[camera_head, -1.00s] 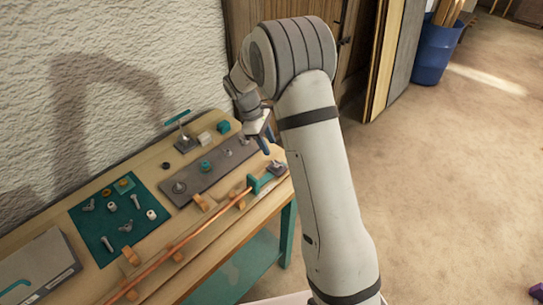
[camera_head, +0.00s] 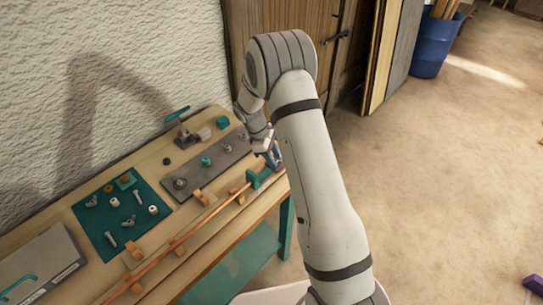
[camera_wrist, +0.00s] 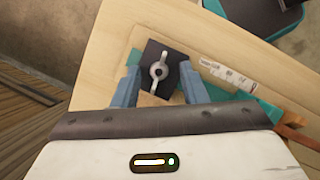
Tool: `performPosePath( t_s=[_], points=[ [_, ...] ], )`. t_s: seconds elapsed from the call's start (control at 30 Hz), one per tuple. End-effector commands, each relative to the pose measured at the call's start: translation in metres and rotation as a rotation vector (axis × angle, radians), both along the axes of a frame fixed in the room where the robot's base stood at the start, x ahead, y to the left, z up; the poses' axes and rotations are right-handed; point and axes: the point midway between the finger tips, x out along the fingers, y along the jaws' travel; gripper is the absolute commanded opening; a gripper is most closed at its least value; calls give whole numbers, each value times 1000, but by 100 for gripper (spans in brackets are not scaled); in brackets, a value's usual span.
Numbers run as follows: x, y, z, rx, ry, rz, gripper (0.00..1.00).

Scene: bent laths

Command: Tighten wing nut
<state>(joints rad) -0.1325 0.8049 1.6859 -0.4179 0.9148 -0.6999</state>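A silver wing nut (camera_wrist: 159,71) sits on a dark square plate (camera_wrist: 152,52) in the wrist view, its wings running roughly up and down the picture. My gripper (camera_wrist: 160,68) is open, one blue finger on each side of the nut with gaps between; I cannot tell how far above it the fingertips are. In the head view my gripper (camera_head: 272,157) is at the right end of the bench, by a teal block (camera_head: 264,179) at the end of a long orange-brown lath (camera_head: 180,242). The wing nut is not clear in that view.
A teal mat (camera_head: 122,234) with loose bolts, nuts and wing nuts lies on the bench. A grey strip (camera_head: 190,177) with several fittings lies behind the lath, which rests among wooden blocks. A grey box (camera_head: 38,268) stands at the left.

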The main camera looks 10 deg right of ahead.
Motion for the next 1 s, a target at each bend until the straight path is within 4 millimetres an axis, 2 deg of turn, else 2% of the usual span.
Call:
performPosePath(
  t_s=[0.07,0.53,0.6,0.63,1.0],
  points=[
    [0,0,0,0,0,0,39],
    [0,1,0,0,0,1,0],
    [0,1,0,0,2,1,0],
    [0,8,0,-1,1,2,0],
    [-2,1,-1,-1,5,-7,0]
  ],
)
